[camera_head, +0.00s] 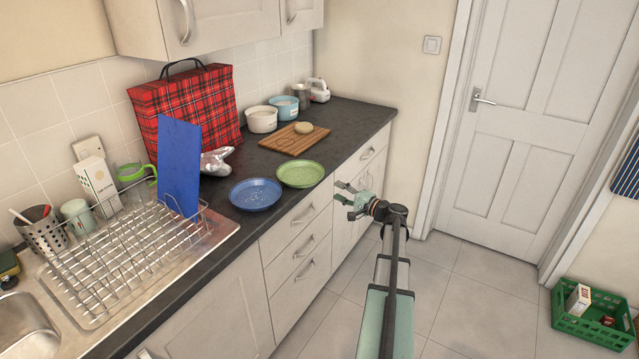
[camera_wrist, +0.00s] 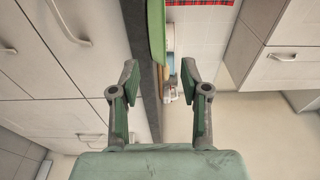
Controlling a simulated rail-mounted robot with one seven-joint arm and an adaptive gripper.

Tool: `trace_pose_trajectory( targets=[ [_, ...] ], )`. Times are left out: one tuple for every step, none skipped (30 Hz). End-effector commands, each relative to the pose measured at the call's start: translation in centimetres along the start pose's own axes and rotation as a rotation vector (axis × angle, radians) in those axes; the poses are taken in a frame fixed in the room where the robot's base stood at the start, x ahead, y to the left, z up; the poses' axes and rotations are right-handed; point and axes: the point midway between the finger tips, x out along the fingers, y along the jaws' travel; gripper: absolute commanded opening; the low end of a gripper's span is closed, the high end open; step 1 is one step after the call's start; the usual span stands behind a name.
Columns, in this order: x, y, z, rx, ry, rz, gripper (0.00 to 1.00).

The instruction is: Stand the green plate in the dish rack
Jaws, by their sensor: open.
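The green plate (camera_head: 300,174) lies flat on the dark counter, close to its front edge, just right of a blue plate. In the wrist view the green plate (camera_wrist: 157,32) shows edge-on, ahead of the fingers near the top. The wire dish rack (camera_head: 135,250) stands on the steel drainer at the left. A blue board (camera_head: 179,165) stands upright at the rack's back right. My gripper (camera_head: 345,194) is open and empty, in front of the counter edge and to the right of the green plate. It also shows in the wrist view (camera_wrist: 160,80), its fingers spread apart.
The blue plate (camera_head: 256,194) lies between the green plate and the rack. A wooden board (camera_head: 293,140) with a round item, two pots and a tartan bag (camera_head: 190,112) stand behind. A green crate (camera_head: 593,318) sits on the floor at right.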

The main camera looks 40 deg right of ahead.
Motion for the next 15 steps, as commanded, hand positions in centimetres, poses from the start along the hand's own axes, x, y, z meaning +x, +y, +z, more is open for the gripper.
trace_pose_trajectory(
  targets=[
    [0.5,-0.2,-0.1,-0.001,-0.002,0.000,0.46],
    [0.8,-0.2,-0.1,-0.001,-0.003,0.000,0.46],
    [1.2,-0.2,-0.1,-0.002,-0.004,0.001,0.46],
    [1.5,-0.3,-0.1,-0.002,-0.004,0.001,0.46],
    [1.9,-0.3,-0.1,-0.002,-0.004,0.001,0.46],
    [2.4,-0.3,-0.1,-0.002,-0.003,0.002,0.46],
    [2.8,-0.3,-0.1,-0.002,-0.004,0.002,0.46],
    [3.2,-0.4,-0.1,-0.002,-0.004,0.002,0.46],
    [3.8,-0.4,-0.1,-0.002,-0.005,0.001,0.46],
    [4.2,-0.3,-0.1,-0.002,-0.005,0.001,0.46],
    [4.6,-0.3,-0.1,-0.002,-0.005,0.002,0.46],
    [5.1,-0.3,-0.1,-0.002,-0.004,0.002,0.46],
    [5.5,-0.3,-0.1,-0.002,-0.004,0.002,0.46],
    [5.9,-0.3,-0.1,-0.002,-0.005,0.002,0.46],
    [6.5,-0.3,-0.1,-0.002,-0.005,0.002,0.46]
  ],
)
